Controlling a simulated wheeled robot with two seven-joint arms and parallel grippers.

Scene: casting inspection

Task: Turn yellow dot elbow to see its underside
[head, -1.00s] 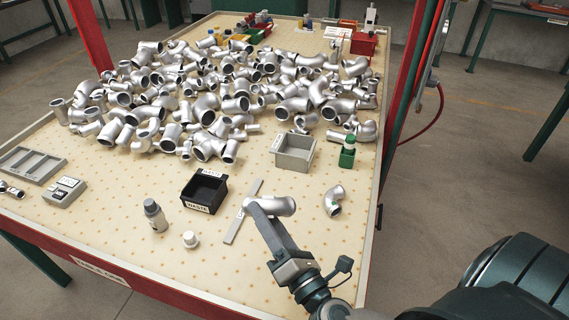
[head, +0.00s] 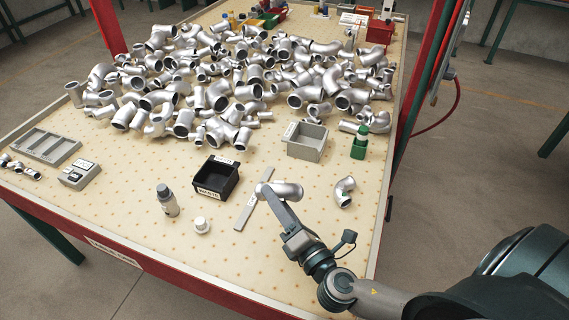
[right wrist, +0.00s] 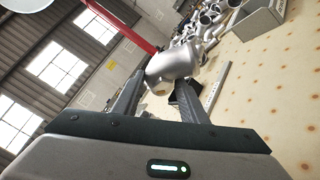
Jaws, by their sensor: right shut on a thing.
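My right gripper (head: 268,190) is shut on a silver pipe elbow (head: 288,189) and holds it near the ruler-like strip, over the front part of the table. In the right wrist view the fingers (right wrist: 158,88) grip the elbow (right wrist: 174,64) at its lower side. No yellow dot can be made out on it for sure. A second small elbow (head: 344,192) lies on the table to the right of the held one. My left gripper is not in view.
A black bin (head: 217,180), a grey bin (head: 307,142) and a green holder (head: 360,146) stand nearby. A large pile of silver fittings (head: 220,85) covers the back.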

